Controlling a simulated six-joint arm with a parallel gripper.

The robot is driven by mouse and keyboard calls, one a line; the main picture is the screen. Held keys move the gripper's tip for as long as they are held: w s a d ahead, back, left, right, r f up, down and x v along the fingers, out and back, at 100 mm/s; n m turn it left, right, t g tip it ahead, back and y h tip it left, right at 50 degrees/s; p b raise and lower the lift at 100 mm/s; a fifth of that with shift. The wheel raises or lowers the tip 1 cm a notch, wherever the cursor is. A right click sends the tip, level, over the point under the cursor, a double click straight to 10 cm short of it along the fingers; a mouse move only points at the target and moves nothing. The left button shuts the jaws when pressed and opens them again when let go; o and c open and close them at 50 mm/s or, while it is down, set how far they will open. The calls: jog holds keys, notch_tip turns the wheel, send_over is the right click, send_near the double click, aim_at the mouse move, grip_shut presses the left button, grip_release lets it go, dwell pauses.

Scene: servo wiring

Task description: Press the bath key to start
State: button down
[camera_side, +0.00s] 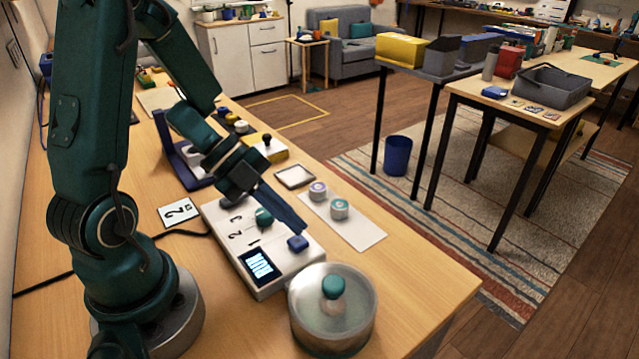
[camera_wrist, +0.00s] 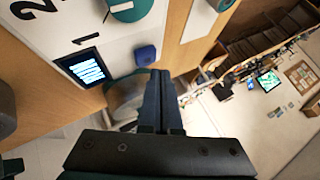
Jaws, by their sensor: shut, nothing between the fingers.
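The bath key is probably the blue key (camera_side: 298,243) at the near right corner of a white control box (camera_side: 222,218); it also shows in the wrist view (camera_wrist: 146,55).
A white strip (camera_side: 362,236) with two small round pots (camera_side: 339,208) lies right of the box. A card marked 2 (camera_side: 178,212) and a black cable (camera_side: 45,284) lie at left. A dark blue stand (camera_side: 188,176) is behind the box. The front right table is clear.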

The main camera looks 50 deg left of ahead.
jog(key=shift+r, duration=2.5)
jog(key=shift+d+r+m, duration=0.2)
jog(key=shift+d+m, duration=0.1)
jog(key=w+r+n+t+y, duration=0.3)
jog(key=w+r+n+t, duration=0.15)
jog(key=r, duration=0.35)
jog(key=w+r+n+t+y, duration=0.3)
jog(key=r+n+t+y, duration=0.15)
jog(key=r+t, duration=0.2)
jog(key=n+g+y, duration=0.3)
jog(key=n+g, duration=0.1)
jog(key=n, duration=0.4)
send_over(294, 240)
jog(key=w+a, duration=0.2)
jog(key=a, duration=0.1)
notch_tip(294, 240, down, 2)
jog(key=s+d+f+n+g+h, duration=0.3)
jog(key=s+d+f+g, duration=0.2)
jog(key=s+f, duration=0.3)
jog(key=shift+s+g, duration=0.9)
